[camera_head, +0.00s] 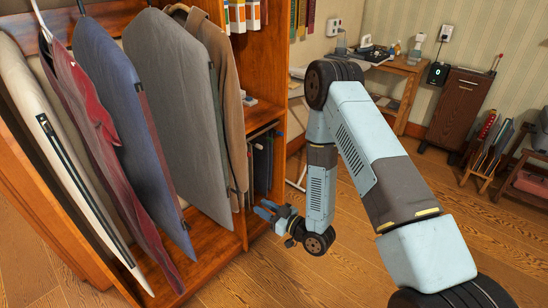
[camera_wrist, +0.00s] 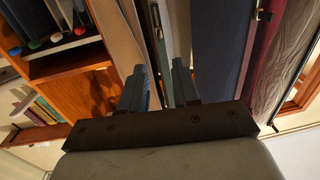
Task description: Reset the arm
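My gripper (camera_head: 268,212) is at the end of my blue-grey arm in the head view, low in front of the wardrobe's right side. In the wrist view its two fingers (camera_wrist: 158,92) stand apart with a gap between them, and nothing shows held there. The arm is bent, its forearm hanging down from the elbow. Garment bags and clothes hang just beyond the fingers in the wrist view, including a grey garment bag (camera_head: 178,70) and a blue garment bag (camera_head: 120,125). I cannot tell whether the fingers touch any of them.
The wooden wardrobe (camera_head: 238,110) with hanging clothes fills the left. A wooden table (camera_head: 400,68) with an iron (camera_head: 375,55) stands at the back, beside a dark brown cabinet (camera_head: 461,108). A rack (camera_head: 487,145) stands at the right. Wooden floor (camera_head: 345,260) is clear around the gripper.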

